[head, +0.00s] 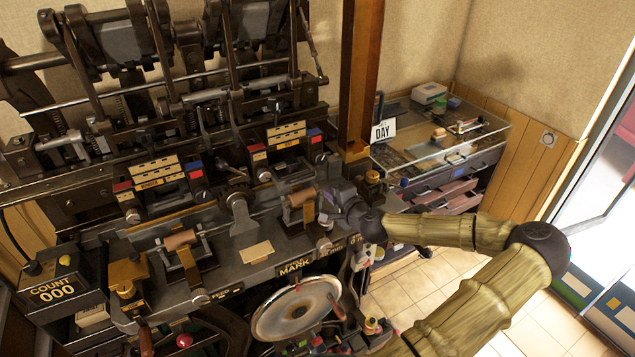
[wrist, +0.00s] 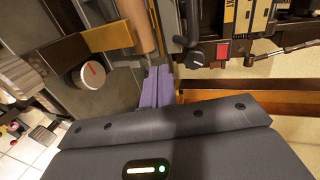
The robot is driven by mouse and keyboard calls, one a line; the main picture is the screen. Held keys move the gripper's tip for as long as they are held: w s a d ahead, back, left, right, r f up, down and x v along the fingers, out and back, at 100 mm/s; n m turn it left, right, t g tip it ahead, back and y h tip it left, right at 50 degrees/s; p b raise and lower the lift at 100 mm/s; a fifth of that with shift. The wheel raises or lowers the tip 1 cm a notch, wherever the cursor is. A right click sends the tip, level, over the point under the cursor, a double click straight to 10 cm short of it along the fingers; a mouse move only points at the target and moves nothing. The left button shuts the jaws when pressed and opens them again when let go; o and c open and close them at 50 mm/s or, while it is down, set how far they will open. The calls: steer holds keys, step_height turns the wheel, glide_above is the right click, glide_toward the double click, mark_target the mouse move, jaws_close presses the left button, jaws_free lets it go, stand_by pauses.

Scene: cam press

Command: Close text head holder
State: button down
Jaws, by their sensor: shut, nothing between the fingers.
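My gripper (head: 326,197) is at the right end of the press bed in the head view. In the wrist view its purple-grey fingers (wrist: 156,80) are together with nothing between them. The fingertips are close beside a wooden roller-like handle (wrist: 136,22) on a brass-coloured bar (wrist: 108,37); I cannot tell whether they touch. In the head view this handle (head: 301,197) tops the right-hand holder, just left of my gripper. A similar holder with a wooden handle (head: 181,240) stands further left. No label shows which is the text head holder, and its latch state is unclear.
A brown post (head: 361,75) rises behind my gripper. A count box (head: 55,290) is at left. A glass display case (head: 440,130) stands at the back right. Tiled floor is open at right.

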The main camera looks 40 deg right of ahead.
mark_target(311, 175)
steer(key=r+p+x, duration=0.1)
steer(key=p+x, duration=0.2)
steer(key=x, duration=0.5)
steer(key=shift+p, duration=0.35)
steer(key=shift+w+d, duration=0.1)
steer(key=shift+w+d+b, duration=0.2)
steer(key=shift+w+b, duration=0.1)
steer(key=shift+w, duration=0.45)
steer(key=shift+w+d+b, duration=0.15)
steer(key=shift+w+b, duration=0.2)
steer(key=shift+w, duration=0.4)
steer(key=shift+w+d+b, duration=0.2)
steer(key=shift+w+b, duration=0.1)
steer(key=shift+w, duration=0.45)
steer(key=shift+s, duration=0.1)
